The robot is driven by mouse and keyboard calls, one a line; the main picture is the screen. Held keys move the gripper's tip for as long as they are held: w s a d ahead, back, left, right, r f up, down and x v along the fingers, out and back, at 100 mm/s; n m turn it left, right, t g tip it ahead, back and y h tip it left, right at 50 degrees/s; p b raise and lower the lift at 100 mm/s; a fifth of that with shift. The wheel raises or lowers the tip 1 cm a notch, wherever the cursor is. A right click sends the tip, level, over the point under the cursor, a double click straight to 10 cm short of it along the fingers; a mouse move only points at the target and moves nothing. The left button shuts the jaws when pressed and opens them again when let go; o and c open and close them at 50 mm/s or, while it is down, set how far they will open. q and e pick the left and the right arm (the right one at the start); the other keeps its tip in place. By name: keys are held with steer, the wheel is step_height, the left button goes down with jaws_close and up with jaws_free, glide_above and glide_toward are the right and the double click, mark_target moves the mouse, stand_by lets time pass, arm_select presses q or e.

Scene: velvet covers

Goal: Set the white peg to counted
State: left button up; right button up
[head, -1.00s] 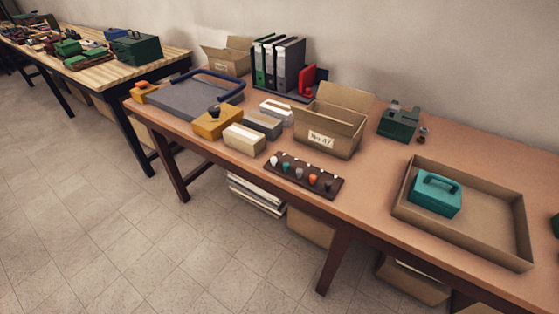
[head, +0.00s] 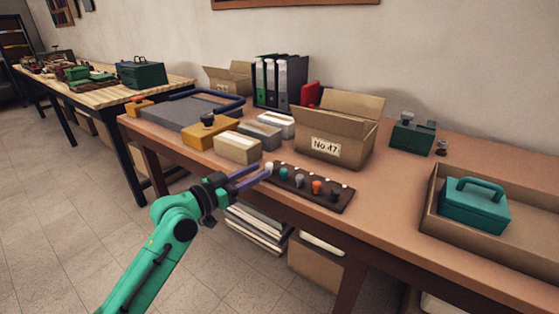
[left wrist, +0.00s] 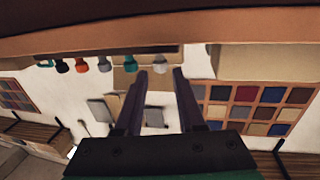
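The dark peg board (head: 341,202) lies near the front edge of the brown table. A row of pegs stands on it: white (head: 269,167), teal (head: 284,173), grey (head: 299,181), orange (head: 317,187) and a dark one at the right end. Small white marks run along the board's far side, too small to read. My left gripper (head: 262,171) is at the board's left end, close to the white peg. In the left wrist view the gripper (left wrist: 160,72) has its fingers apart, with the white peg (left wrist: 160,62) showing in the gap ahead, not gripped. My right gripper is out of view.
A cream block (head: 237,148) stands just left of the board, and an open cardboard box (head: 335,130) labelled "No 47" behind it. A tray (head: 436,205) with a teal case (head: 473,206) is at the right. The tabletop between board and tray is clear.

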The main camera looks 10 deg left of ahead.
mark_target(272, 165)
arm_select(q)
steer(key=x, duration=0.8)
steer(key=shift+w, duration=0.15)
jaws_close()
stand_by(0.9)
